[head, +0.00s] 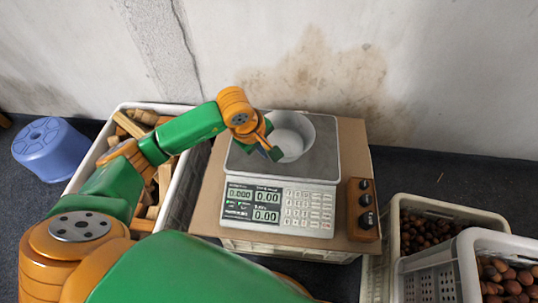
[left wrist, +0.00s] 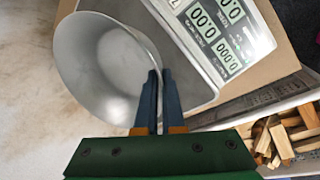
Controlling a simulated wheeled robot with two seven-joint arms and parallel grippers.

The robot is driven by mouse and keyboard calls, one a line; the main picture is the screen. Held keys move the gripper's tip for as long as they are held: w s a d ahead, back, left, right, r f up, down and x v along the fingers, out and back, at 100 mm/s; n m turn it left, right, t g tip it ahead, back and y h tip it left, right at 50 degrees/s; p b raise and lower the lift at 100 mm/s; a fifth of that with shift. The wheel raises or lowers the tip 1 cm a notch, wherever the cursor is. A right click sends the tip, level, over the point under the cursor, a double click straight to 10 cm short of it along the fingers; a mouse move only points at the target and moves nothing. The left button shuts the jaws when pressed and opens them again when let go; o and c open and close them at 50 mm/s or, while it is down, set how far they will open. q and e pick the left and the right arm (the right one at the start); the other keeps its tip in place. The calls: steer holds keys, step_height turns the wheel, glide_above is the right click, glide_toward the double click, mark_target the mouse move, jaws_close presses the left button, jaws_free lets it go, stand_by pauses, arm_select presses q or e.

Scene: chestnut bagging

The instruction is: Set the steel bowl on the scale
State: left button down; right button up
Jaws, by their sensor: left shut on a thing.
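The steel bowl (head: 292,134) is over the far left part of the scale's metal pan (head: 322,160), mouth up and slightly tilted. My left gripper (head: 272,150) is shut on the near left side of its rim. In the left wrist view the two dark fingers (left wrist: 151,100) pinch the wall of the bowl (left wrist: 100,68). The scale (head: 280,207) has lit displays reading zeros. I cannot tell whether the bowl's base touches the pan. My right gripper is not in view.
The scale stands on a cardboard sheet (head: 207,205). A black-knobbed wooden block (head: 363,210) sits at its right. A white crate of wood pieces (head: 82,165) and a blue stool (head: 50,152) are left. Chestnut crates (head: 465,208) are right. The stained wall (head: 400,60) is behind.

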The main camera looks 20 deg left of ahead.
arm_select(q)
steer(key=w+f, duration=0.1)
steer(key=f, duration=0.1)
steer(key=w+f+b, duration=0.1)
steer(key=w+f, duration=0.1)
steer(key=shift+a, duration=0.4)
steer(key=shift+f+b, duration=0.45)
steer(key=shift+f, duration=0.95)
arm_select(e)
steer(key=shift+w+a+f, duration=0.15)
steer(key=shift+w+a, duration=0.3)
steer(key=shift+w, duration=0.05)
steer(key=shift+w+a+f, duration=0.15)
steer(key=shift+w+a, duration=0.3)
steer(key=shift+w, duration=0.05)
arm_select(q)
steer(key=c, duration=1)
jaws_free()
steer(key=shift+c, duration=0.2)
steer(key=shift+r, duration=0.1)
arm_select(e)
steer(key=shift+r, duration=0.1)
